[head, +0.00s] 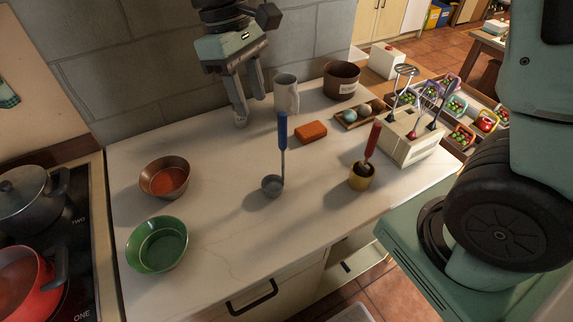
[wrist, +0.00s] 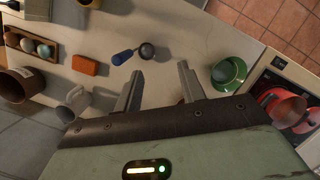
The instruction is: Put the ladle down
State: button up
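The ladle (head: 283,158) has a blue grip, a thin metal shaft and a dark round bowl. In the head view it appears to stand steeply upright on the pale counter (head: 215,230), bowl down, near the middle. It also shows in the wrist view (wrist: 146,51), with its blue grip pointing left. My gripper (head: 249,110) is above the counter's wall side, beyond the ladle and to its left in the head view. In the wrist view its fingers (wrist: 159,86) are apart with nothing between them. The ladle is clear of both fingers.
An orange block (head: 311,132), a white mug (head: 286,94) and a yellow pot (head: 361,178) stand near the ladle. A brown bowl (head: 165,177) and a green bowl (head: 157,246) are at left. A utensil holder (head: 408,146) is at right. Bare counter lies around the ladle.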

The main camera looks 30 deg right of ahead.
jog(key=s+a+f+t, duration=0.1)
jog(key=s+f, duration=0.1)
jog(key=s, duration=0.7)
jog(key=s+a+f+t+y, duration=0.1)
jog(key=s, duration=0.7)
jog(key=shift+s+f+n+y, duration=0.3)
jog(key=shift+s+f+n, duration=0.05)
jog(key=shift+s+n, duration=0.05)
